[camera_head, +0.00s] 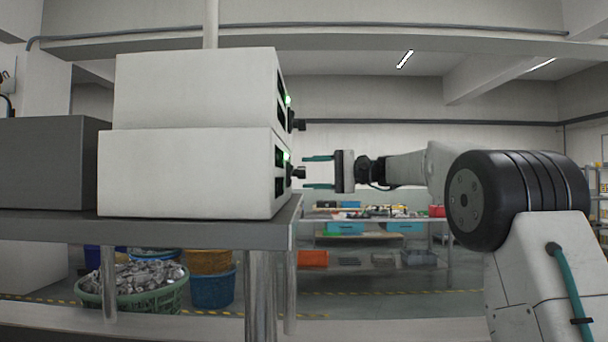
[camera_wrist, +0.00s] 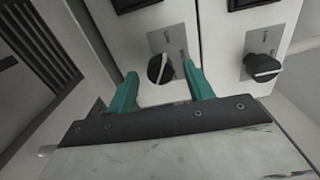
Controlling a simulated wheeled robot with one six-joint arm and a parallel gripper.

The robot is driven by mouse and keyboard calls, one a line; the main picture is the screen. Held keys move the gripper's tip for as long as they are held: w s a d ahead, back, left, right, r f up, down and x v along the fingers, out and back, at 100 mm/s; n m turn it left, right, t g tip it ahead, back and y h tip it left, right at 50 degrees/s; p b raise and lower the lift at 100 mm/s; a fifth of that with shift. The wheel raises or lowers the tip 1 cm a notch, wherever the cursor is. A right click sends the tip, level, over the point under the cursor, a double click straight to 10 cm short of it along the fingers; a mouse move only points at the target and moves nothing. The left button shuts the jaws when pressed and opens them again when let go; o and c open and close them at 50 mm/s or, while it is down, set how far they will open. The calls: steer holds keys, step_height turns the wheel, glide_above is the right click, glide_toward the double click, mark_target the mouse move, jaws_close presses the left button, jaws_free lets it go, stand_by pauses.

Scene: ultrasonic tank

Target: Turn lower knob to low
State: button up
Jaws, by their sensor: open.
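The lower white control box (camera_head: 185,172) sits on the table, and its black lower knob (camera_head: 299,172) sticks out to the right. My gripper (camera_head: 306,172) is level with this knob, with its teal fingers open, one above and one below it. In the wrist view the lower knob (camera_wrist: 160,68) lies between the open fingertips (camera_wrist: 160,73). Its light pointer line is tilted, and small marks beside it are too small to read. I cannot tell whether the fingers touch it. The upper knob (camera_head: 298,125) also shows in the wrist view (camera_wrist: 262,66), outside the fingers.
The upper white box (camera_head: 195,88) is stacked on the lower one, with a green light on its face. A grey tank (camera_head: 50,165) stands at the left. The grey tabletop (camera_head: 250,235) ends just under the boxes. Baskets (camera_head: 130,295) stand on the floor below.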

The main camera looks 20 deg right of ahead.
steer(key=shift+v, duration=2.5)
